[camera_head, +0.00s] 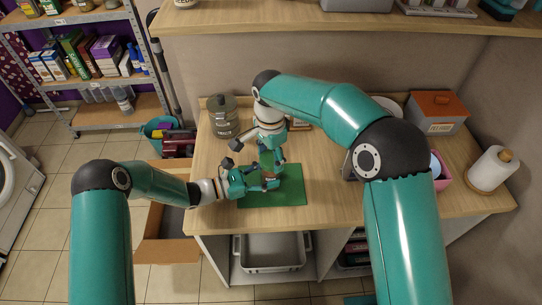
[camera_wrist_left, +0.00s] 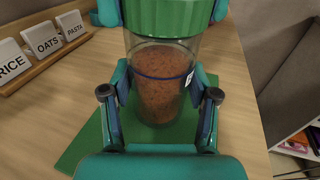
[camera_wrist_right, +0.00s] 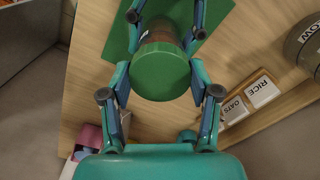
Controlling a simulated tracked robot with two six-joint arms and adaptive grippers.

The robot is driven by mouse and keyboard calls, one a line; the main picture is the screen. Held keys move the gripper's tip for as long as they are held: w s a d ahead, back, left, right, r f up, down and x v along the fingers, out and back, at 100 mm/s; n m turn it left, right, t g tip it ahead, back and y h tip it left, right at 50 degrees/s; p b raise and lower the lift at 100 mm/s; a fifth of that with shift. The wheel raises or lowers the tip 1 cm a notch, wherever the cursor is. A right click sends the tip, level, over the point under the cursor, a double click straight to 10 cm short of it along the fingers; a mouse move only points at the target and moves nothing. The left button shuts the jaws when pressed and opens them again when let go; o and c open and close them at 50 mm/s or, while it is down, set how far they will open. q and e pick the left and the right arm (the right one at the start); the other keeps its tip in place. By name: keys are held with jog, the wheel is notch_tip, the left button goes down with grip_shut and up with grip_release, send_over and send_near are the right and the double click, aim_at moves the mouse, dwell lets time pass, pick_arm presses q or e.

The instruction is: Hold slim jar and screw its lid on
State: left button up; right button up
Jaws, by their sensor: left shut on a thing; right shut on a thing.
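The slim jar (camera_wrist_left: 160,85) is clear, with reddish-brown contents, and stands upright over a green mat (camera_head: 291,190). My left gripper (camera_wrist_left: 162,90) is shut on the jar's body from the side; the head view shows it low over the mat (camera_head: 262,182). The green lid (camera_wrist_right: 160,68) sits level at the jar's mouth; whether its thread is engaged cannot be told. My right gripper (camera_wrist_right: 160,80) comes from above and is shut on the lid's sides. In the head view the grippers hide much of the jar.
A rack with labels RICE, OATS and PASTA (camera_wrist_left: 42,45) stands on the counter near the jar. A grey canister (camera_head: 223,117) is behind left. An orange-lidded box (camera_head: 437,108) and a paper roll (camera_head: 491,169) are at the right. The counter's front edge is close to the mat.

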pick_arm(q)
jog(key=shift+w, duration=0.1)
pick_arm(e)
jog(key=shift+s+a+m, duration=0.1)
jog(key=shift+a+m, duration=0.05)
jog(key=shift+m, duration=0.85)
jog(key=shift+m, duration=1.6)
jog(key=shift+m, duration=1.1)
jog(key=shift+f+m, duration=0.1)
jog(key=shift+m, duration=0.4)
jog(key=shift+m, duration=1.6)
